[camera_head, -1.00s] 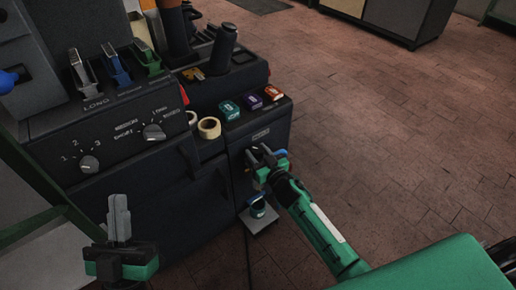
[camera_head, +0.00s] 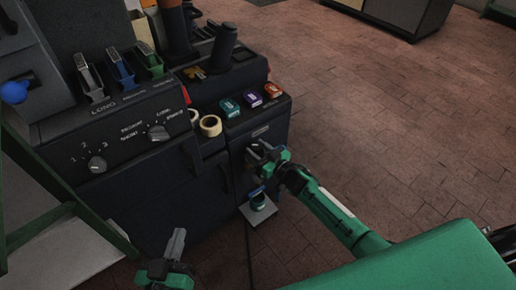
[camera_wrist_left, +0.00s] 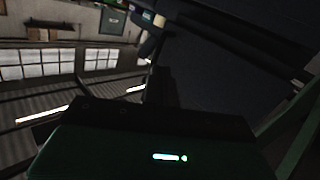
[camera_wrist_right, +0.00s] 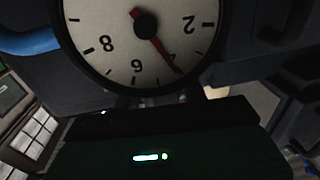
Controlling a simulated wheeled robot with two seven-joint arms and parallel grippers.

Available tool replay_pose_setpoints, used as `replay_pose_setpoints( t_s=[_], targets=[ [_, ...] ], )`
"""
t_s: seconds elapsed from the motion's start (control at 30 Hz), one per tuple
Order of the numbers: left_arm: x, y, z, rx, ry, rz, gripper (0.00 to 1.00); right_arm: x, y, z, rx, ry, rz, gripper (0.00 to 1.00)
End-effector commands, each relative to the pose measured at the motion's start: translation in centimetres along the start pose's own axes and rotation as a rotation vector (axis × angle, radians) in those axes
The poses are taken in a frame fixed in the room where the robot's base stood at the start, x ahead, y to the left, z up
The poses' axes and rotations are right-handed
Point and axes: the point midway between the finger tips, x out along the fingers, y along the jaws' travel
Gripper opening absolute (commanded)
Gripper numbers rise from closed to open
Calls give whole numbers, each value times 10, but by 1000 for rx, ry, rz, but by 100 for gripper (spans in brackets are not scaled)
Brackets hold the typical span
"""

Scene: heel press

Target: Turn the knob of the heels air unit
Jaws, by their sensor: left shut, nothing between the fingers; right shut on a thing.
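The heels air unit (camera_head: 257,199) sits low on the front of the dark machine, partly behind my right gripper. Its round white gauge (camera_wrist_right: 145,40), with black numbers and a red needle, fills the top of the right wrist view. My right gripper (camera_head: 262,154) is at the upper part of the unit, shut on what appears to be its knob. The knob itself is hidden by the fingers and gripper body. My left gripper (camera_head: 176,243) is shut and empty, low in front of the machine and apart from it.
The machine's panel has a rotary dial (camera_head: 97,165) and a second dial (camera_head: 158,132). A tape roll (camera_head: 210,126) and coloured boxes (camera_head: 251,98) lie on its ledge. A blue ball-shaped handle (camera_head: 15,92) is at far left. The brick floor (camera_head: 400,130) at right is clear.

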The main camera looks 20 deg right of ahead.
Motion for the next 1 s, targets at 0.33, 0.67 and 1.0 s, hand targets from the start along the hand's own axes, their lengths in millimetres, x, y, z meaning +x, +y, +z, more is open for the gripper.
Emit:
replay_pose_setpoints(
  t_s=[0.33,0.67,1.0],
  targets=[
    [0,0,1,0,-2,0,0,0,0,0,-1,0,0,20],
    [0,0,0,0,-1,0,0,0,0,0,0,0,0,64],
    [-12,8,27,-23,-143,7,0,-29,0,-1,-1,-3,0,64]
  ],
)
